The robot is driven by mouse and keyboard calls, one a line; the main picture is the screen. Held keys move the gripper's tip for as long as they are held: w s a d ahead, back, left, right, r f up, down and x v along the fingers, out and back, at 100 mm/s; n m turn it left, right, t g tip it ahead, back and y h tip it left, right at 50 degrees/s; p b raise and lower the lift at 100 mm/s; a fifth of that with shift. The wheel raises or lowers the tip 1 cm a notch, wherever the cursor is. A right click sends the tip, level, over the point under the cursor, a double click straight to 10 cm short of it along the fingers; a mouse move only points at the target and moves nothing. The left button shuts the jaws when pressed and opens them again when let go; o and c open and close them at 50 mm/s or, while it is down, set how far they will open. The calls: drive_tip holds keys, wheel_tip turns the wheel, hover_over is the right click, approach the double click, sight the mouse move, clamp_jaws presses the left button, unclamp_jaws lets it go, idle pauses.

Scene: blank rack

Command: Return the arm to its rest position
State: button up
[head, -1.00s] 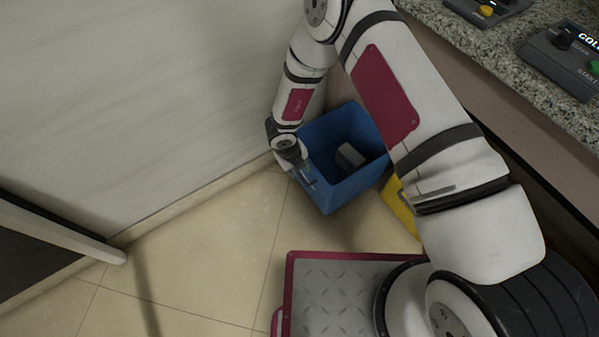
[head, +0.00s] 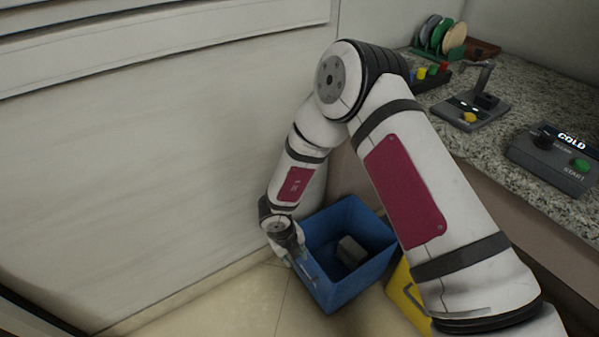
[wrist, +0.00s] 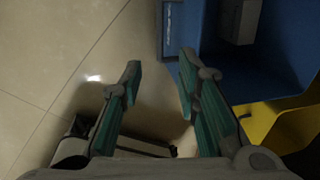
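My arm reaches down along the wall in the head view, and my gripper end is at the left rim of the blue bin (head: 345,292). In the wrist view my gripper (wrist: 157,80) has its two green-padded fingers spread apart with nothing between them. Below them is tiled floor, with the blue bin (wrist: 225,82) to the right. In the head view the fingertips are too small to make out clearly.
A grey block (head: 351,252) lies inside the blue bin. A yellow bin (head: 408,292) stands right beside it. The granite counter (head: 490,135) at right carries a COLD control box (head: 556,160), a lever box (head: 470,112) and a disc rack (head: 440,37). A pale wall is close on the left.

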drive_tip(key=w+a+r+n+t+y, duration=0.15)
drive_tip(key=r+n, duration=0.25)
drive_tip(key=r, duration=0.6)
drive_tip(key=w+r+n+t+y, duration=0.1)
drive_tip(key=w+r+n+y, duration=0.25)
drive_tip(key=r, duration=0.65)
drive_tip(key=w+a+r+n+t+y, duration=0.15)
drive_tip(key=r+n, duration=0.35)
drive_tip(key=r, duration=0.5)
drive_tip(key=s+d+r+n+g, duration=0.3)
drive_tip(key=s+d+r+n, duration=0.6)
drive_tip(key=s+r, duration=0.45)
drive_tip(key=s+d+r+n+g+h, duration=0.1)
drive_tip(key=s+d+n+h, duration=0.15)
drive_tip(key=s+d, duration=0.75)
drive_tip(key=s+d+r+n+g+h, duration=0.15)
drive_tip(key=s+d+n, duration=0.4)
drive_tip(key=s, duration=0.85)
wheel_tip(320, 180, up, 32)
drive_tip(key=d+t+p, duration=0.1)
drive_tip(key=t+p, duration=0.3)
drive_tip(key=p, duration=2.7)
drive_tip(key=shift+d+m+h, duration=0.35)
drive_tip(key=shift+d, duration=0.05)
